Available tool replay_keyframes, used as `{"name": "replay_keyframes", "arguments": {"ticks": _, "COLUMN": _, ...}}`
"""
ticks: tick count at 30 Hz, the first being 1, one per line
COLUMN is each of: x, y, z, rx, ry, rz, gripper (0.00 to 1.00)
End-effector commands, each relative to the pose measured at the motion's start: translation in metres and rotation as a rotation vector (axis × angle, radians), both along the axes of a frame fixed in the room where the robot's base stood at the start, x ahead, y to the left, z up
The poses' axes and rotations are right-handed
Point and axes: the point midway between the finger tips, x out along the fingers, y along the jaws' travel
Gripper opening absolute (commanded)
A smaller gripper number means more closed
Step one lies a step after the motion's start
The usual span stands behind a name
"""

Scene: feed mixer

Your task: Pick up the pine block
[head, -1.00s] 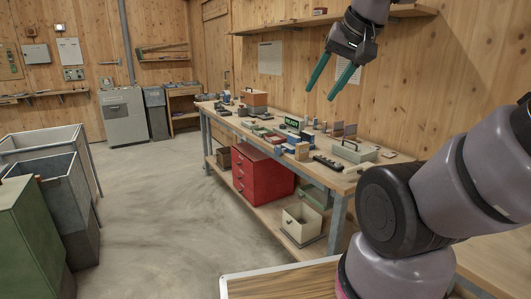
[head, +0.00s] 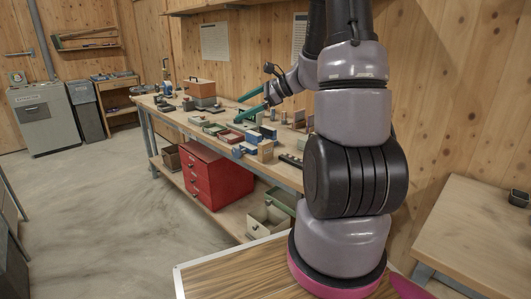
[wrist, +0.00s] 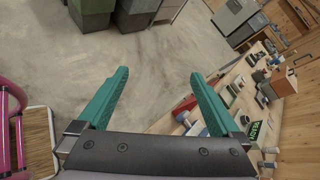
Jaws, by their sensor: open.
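A small tan wooden block (head: 265,151), which looks like the pine block, stands upright near the front edge of the workbench (head: 288,178) in the head view. I cannot make it out surely in the wrist view. My gripper (head: 238,110) has two teal fingers, spread apart with nothing between them. In the head view it appears above and left of the block, over or in front of the bench. In the wrist view the open fingers (wrist: 158,74) point over bare floor, with the bench to the right.
Several small items crowd the bench, among them a red tray (head: 231,136) and an orange-brown box (head: 200,87). A red drawer cabinet (head: 214,176) and a cream bin (head: 267,219) sit on the lower shelf. The floor (head: 110,205) left of the bench is clear.

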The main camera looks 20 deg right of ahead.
Motion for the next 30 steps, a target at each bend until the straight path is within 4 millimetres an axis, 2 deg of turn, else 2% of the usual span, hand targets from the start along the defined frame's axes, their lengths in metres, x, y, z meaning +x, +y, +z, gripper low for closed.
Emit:
{"name": "replay_keyframes", "arguments": {"ticks": 1, "x": 0.015, "y": -0.021, "z": -0.024, "rx": 0.070, "ry": 0.041, "rz": -0.096, "gripper": 1.00}}
{"name": "replay_keyframes", "arguments": {"ticks": 3, "x": 0.034, "y": -0.049, "z": -0.053, "rx": 0.155, "ry": 0.073, "rz": -0.228, "gripper": 1.00}}
{"name": "replay_keyframes", "arguments": {"ticks": 6, "x": 0.051, "y": -0.090, "z": -0.095, "rx": 0.251, "ry": 0.113, "rz": -0.408, "gripper": 1.00}}
{"name": "replay_keyframes", "arguments": {"ticks": 9, "x": 0.058, "y": -0.127, "z": -0.133, "rx": 0.319, "ry": 0.140, "rz": -0.563, "gripper": 1.00}}
{"name": "replay_keyframes", "arguments": {"ticks": 13, "x": 0.060, "y": -0.160, "z": -0.168, "rx": 0.368, "ry": 0.157, "rz": -0.698, "gripper": 1.00}}
{"name": "replay_keyframes", "arguments": {"ticks": 15, "x": 0.059, "y": -0.170, "z": -0.179, "rx": 0.382, "ry": 0.162, "rz": -0.740, "gripper": 1.00}}
{"name": "replay_keyframes", "arguments": {"ticks": 18, "x": 0.065, "y": -0.174, "z": -0.189, "rx": 0.390, "ry": 0.164, "rz": -0.767, "gripper": 1.00}}
{"name": "replay_keyframes", "arguments": {"ticks": 24, "x": 0.093, "y": -0.164, "z": -0.201, "rx": 0.391, "ry": 0.164, "rz": -0.769, "gripper": 1.00}}
{"name": "replay_keyframes", "arguments": {"ticks": 30, "x": 0.108, "y": -0.159, "z": -0.207, "rx": 0.390, "ry": 0.164, "rz": -0.770, "gripper": 1.00}}
